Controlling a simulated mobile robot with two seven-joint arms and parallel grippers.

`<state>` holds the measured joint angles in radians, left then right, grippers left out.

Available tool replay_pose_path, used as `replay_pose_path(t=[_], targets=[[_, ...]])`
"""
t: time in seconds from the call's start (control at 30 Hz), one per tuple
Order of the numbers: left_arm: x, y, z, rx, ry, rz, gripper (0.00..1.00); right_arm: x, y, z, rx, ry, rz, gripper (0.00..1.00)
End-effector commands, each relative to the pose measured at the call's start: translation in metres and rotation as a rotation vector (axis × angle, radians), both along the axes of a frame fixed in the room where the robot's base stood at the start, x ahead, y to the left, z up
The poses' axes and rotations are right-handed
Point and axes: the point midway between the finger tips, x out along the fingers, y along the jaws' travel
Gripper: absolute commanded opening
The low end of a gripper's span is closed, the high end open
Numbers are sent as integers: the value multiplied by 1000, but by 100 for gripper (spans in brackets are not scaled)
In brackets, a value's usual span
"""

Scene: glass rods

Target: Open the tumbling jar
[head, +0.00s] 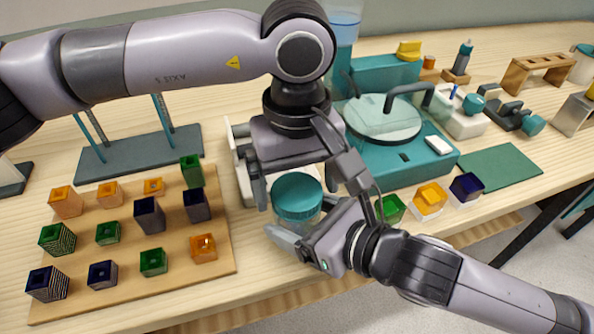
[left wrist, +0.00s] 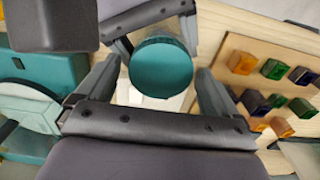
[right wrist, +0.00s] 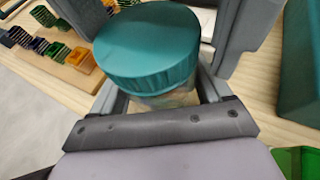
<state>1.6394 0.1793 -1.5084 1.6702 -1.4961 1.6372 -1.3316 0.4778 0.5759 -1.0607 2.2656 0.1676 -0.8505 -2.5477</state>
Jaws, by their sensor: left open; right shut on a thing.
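The tumbling jar (head: 298,221) has a clear body and a teal screw lid (head: 297,195). It stands upright between my two grippers near the front of the bench. My right gripper (right wrist: 160,95) is shut on the jar's body below the lid. My left gripper (head: 296,192) points down from above with its fingers open on either side of the lid. In the left wrist view the lid (left wrist: 161,67) lies between the open fingers, with gaps at the sides. In the right wrist view the lid (right wrist: 147,45) sits on the jar.
A wooden board (head: 130,285) with several coloured glass cubes lies at the left. A teal machine with a round disc (head: 382,118) stands behind at the right. Small coloured cubes (head: 430,198) sit right of the jar. A green mat (head: 500,166) lies farther right.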

Motion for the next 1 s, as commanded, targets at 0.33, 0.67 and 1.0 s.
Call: replay_pose_path(t=[0.33,0.67,1.0], targets=[[0,0,0,0,0,0,36,0,0,0,1,0,1,0],[0,0,1,-1,0,119,35,0,0,0,1,0,1,0],[0,0,1,-1,-1,661,35,0,0,0,1,0,2,0]])
